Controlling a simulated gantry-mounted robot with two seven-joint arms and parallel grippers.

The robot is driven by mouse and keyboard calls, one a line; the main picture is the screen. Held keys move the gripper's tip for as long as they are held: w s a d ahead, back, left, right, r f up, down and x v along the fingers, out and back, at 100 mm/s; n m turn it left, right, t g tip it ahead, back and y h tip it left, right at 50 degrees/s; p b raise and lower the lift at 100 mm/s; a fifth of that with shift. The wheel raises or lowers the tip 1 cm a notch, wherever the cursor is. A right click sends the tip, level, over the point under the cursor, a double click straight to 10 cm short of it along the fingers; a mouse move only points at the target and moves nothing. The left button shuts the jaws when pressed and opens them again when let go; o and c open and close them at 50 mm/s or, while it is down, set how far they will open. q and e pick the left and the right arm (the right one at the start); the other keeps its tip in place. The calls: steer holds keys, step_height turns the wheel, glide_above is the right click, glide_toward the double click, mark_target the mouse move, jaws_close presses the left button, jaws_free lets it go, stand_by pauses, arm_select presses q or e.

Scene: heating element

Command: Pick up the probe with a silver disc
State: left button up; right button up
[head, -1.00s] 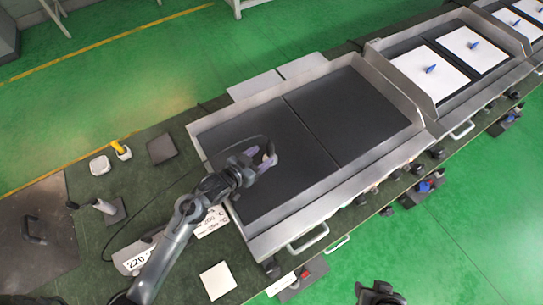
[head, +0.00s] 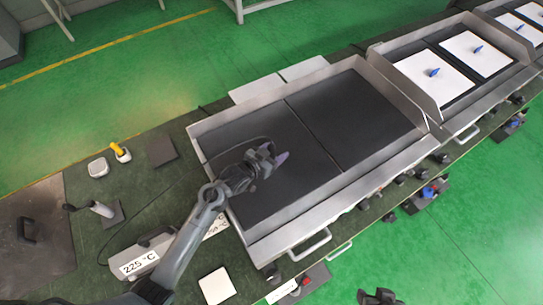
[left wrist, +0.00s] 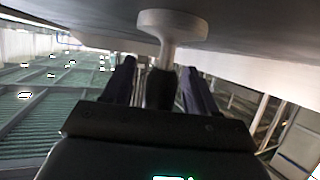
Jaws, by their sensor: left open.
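The probe with a silver disc (left wrist: 172,25) shows in the left wrist view, with its pale round disc at the top, close to a dark surface. Its dark handle (left wrist: 160,88) runs down between the two fingers of my left gripper (left wrist: 158,85). The fingers are apart, one on each side of the handle. In the head view my left gripper (head: 267,161) is over the left dark plate of the griddle (head: 270,185); the disc cannot be made out clearly there. A dark part at the bottom edge looks like my right gripper (head: 380,297); its fingers are unclear.
A meter reading 225 °C (head: 140,262) lies at the lower left. A grey-handled tool (head: 100,208), a yellow-handled tool (head: 120,150) and a dark square pad (head: 162,151) lie left of the griddle. The raised metal rim (head: 405,85) borders the griddle; its right plate (head: 350,115) is clear.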

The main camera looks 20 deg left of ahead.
arm_select(q)
jaws_close()
steer(key=shift+r, duration=0.1)
